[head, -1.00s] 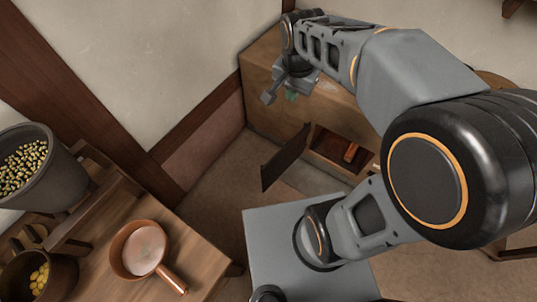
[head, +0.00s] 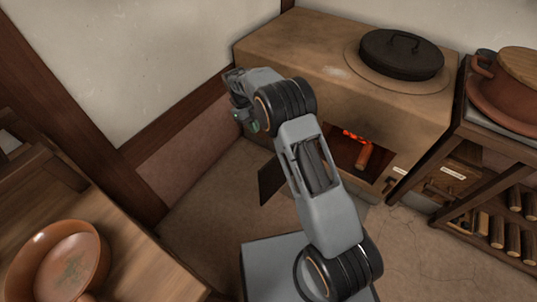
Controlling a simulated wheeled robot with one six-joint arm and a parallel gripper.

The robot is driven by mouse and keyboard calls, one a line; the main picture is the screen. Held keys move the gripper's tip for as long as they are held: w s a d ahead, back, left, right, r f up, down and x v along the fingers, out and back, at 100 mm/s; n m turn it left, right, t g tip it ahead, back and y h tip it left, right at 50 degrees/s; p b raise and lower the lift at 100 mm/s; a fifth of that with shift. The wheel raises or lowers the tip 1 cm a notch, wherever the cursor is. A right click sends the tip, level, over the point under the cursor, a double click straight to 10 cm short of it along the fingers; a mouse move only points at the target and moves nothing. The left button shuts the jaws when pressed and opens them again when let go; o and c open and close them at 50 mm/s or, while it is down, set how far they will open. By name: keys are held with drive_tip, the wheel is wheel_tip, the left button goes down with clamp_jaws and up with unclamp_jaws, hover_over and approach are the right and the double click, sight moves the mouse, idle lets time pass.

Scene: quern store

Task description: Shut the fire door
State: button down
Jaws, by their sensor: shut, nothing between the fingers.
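The fire door (head: 270,181) is a dark flat panel on the front of the clay stove (head: 300,60). It stands open, swung out from the left side of the fire opening (head: 366,153). Glowing embers and a piece of wood show inside the opening. My gripper (head: 243,116) is at the stove's front left corner, above and left of the door, and apart from it in the picture. It is shut and empty; its fingers are small and partly hidden by my wrist. My arm crosses in front of the stove and covers part of the space between door and opening.
A black lidded pan (head: 401,55) sits on the stove top. A rack (head: 470,160) with logs and a clay pot (head: 505,95) stands at the right. A wooden table (head: 140,255) with a clay pan (head: 58,262) is at the lower left. Floor left of the door is clear.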

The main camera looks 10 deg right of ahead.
drive_tip(key=s+d+f+b, duration=0.4)
drive_tip(key=s+f, duration=0.2)
drive_tip(key=f, duration=0.2)
drive_tip(key=shift+d+b, duration=0.2)
drive_tip(key=shift+b, duration=0.1)
idle(0.3)
